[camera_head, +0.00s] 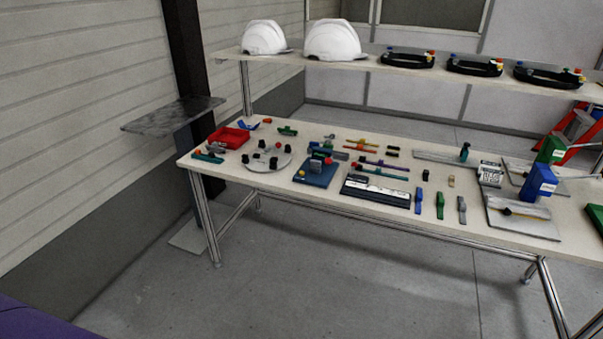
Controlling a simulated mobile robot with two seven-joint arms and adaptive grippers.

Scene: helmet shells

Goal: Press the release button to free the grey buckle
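A narrow grey piece (462,209), possibly the grey buckle, lies near the front edge of the workbench (385,224). It is beside a similar green piece (440,205) and a blue piece (419,200). A blue fixture (312,176) with a dark block and small red parts stands left of the bench's middle. A release button is too small to make out. Neither of my grippers is in view.
White helmet shells (333,40) and black ring-shaped bands (407,59) sit on the raised shelf (390,69). A red tray (229,138) is at the bench's left end. A grey stand (173,115) is farther left. The floor (330,280) in front is clear.

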